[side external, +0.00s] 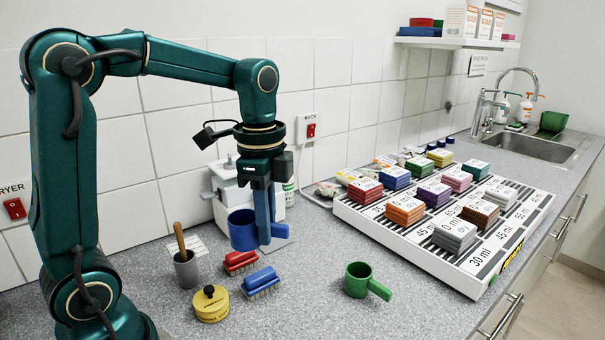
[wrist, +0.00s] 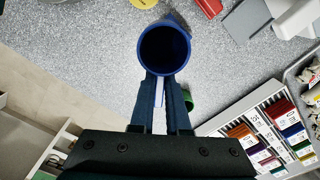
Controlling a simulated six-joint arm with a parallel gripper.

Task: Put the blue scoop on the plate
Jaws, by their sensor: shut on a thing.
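The blue scoop (side external: 242,231) is a round cup with its open mouth up, held by my gripper (side external: 265,236). In the wrist view the scoop (wrist: 165,48) shows just beyond the fingertips of my gripper (wrist: 161,92), which are shut on its handle; the fingers hide most of the handle. A flat grey plate (side external: 281,231) lies in front of a white device, behind and beside the scoop in the side view. In the wrist view the plate (wrist: 246,21) is to the right of the scoop, apart from it. I cannot tell the scoop's height above the counter.
Red (side external: 240,262) and blue (side external: 260,283) brushes, a yellow tin (side external: 211,303) and a grey cup (side external: 187,268) with a wooden handle stand nearby. A green scoop (side external: 362,280) is on the counter. A white rack (side external: 455,272) with coloured blocks fills the right. The white device (side external: 226,181) stands behind.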

